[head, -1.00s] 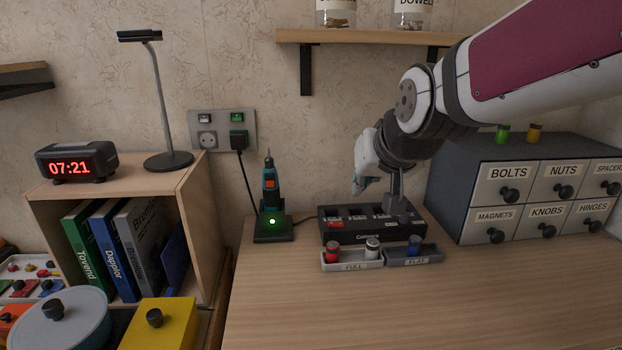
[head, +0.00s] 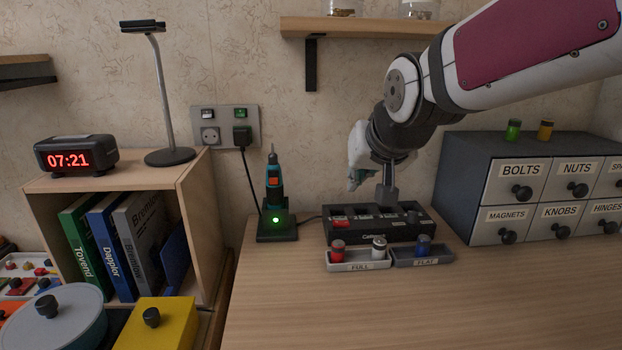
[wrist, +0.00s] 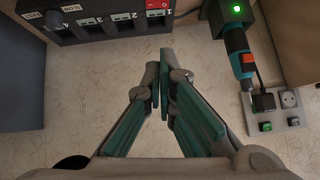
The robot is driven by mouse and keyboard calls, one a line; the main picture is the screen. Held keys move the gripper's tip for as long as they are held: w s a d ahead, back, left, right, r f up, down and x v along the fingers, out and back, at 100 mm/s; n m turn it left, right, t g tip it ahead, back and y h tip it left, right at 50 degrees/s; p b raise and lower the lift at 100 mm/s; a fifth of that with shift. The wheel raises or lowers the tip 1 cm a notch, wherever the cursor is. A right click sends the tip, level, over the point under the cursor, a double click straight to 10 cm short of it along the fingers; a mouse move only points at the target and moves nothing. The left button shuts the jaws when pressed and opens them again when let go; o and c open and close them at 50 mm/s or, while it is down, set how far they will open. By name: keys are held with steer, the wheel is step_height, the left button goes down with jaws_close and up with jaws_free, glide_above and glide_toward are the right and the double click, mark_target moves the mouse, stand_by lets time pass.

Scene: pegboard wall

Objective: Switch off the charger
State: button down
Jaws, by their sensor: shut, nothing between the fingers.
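The wall socket plate (head: 224,138) has a switch with a green face (head: 240,113) above a black plug (head: 242,135); in the wrist view the green switch (wrist: 265,127) is at lower right. My gripper (head: 352,187) is shut and empty, above the charger, touching nothing visible (wrist: 161,82).
FULL tray (head: 360,266) and FLAT tray (head: 424,262) hold batteries in front of the charger. A drawer cabinet (head: 465,180) stands at right, a shelf (head: 360,27) overhangs above, and a wooden bookcase (head: 192,215) is at left. The front bench top (head: 420,310) is clear.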

steer(key=b, duration=0.2)
glide_above(343, 224)
steer(key=f, duration=0.6)
steer(key=shift+w+d+f, duration=0.15)
steer(key=shift+w, duration=0.05)
step_height(343, 224, down, 2)
steer(key=shift+s+f+b, duration=0.1)
steer(key=shift+b, duration=0.45)
steer(key=shift+a+f, duration=0.2)
steer(key=shift+f, duration=0.3)
steer(key=shift+a+f+b, duration=0.2)
steer(key=shift+f+b, duration=0.15)
steer(key=shift+b, duration=0.45)
steer(key=shift+d+r+p, duration=0.1)
steer(key=shift+d+p, duration=0.2)
steer(key=shift+p, duration=0.45)
